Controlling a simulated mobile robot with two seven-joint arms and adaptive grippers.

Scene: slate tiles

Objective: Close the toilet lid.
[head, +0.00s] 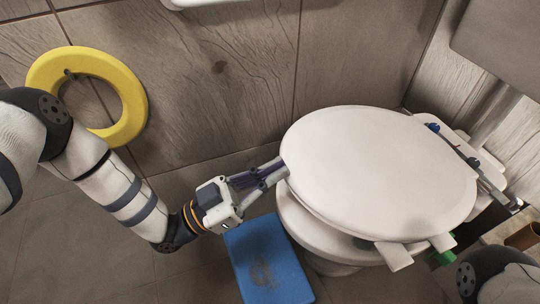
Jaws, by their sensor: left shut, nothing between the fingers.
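The white oval toilet lid (380,165) lies across the toilet at the right of the head view, its top face toward me. The white bowl (312,232) shows below the lid's lower left edge, offset from it, so the lid looks somewhat raised. The exact gap is hard to judge. The lid hides the seat area. My left gripper (280,170) is shut and empty, its fingertips at the lid's left edge. I cannot tell whether they touch it.
A yellow ring (131,95) is against the wall at upper left. A blue box-like object (265,262) is on the floor left of the bowl. Hinge hardware (478,168) and a grey panel (500,45) are at the right. The floor at lower left is clear.

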